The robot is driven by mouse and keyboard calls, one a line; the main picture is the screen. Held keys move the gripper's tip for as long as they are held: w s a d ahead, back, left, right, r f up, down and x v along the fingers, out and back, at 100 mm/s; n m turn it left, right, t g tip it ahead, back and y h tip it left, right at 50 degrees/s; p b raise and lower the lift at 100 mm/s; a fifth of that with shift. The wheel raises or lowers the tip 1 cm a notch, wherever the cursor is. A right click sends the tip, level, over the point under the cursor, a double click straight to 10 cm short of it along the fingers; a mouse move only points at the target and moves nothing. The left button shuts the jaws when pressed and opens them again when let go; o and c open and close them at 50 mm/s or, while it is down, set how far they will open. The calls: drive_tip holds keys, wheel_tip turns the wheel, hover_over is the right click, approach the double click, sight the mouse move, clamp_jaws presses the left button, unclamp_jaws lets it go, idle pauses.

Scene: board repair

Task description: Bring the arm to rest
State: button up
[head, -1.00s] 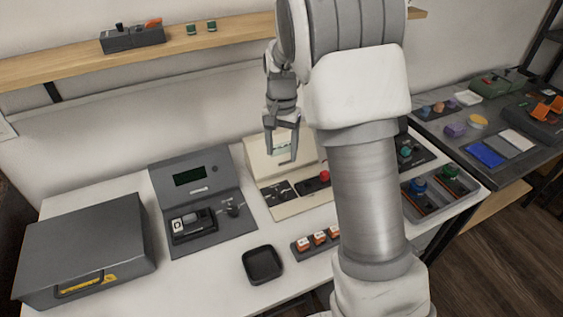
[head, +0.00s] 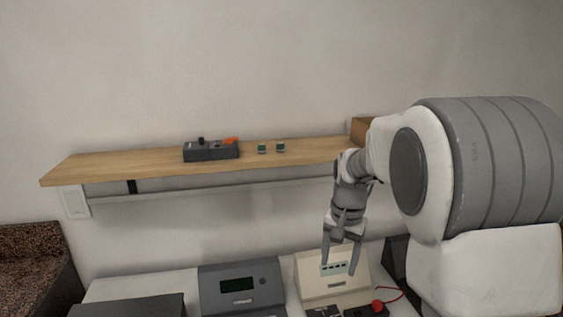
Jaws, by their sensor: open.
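My gripper (head: 339,270) hangs downward from my arm at the right of the head view. Its two fingers are spread apart and nothing shows held between them. Behind the fingers is the cream sloped device (head: 312,290), with a pale green strip on its face seen between the fingers. I cannot tell how far the fingertips are from it. My upper arm fills the right side of the view and hides what lies behind it.
Below are a grey device with a dark display (head: 240,284), a dark box (head: 130,306) and a red knob (head: 377,305). The wall above the shelf is clear.

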drive_tip(key=s+r+n+t+p, duration=0.2)
drive_tip(key=s+r, duration=0.5)
drive_tip(key=s, duration=0.5)
drive_tip(key=s+r+n+t+p, duration=0.2)
drive_tip(key=s+r, duration=0.6)
drive_tip(key=s, duration=0.4)
drive_tip(key=shift+n+t+p, duration=0.4)
drive_tip(key=shift+n+p, duration=0.15)
drive_tip(key=shift+n, duration=0.55)
drive_tip(key=shift+s, duration=0.1)
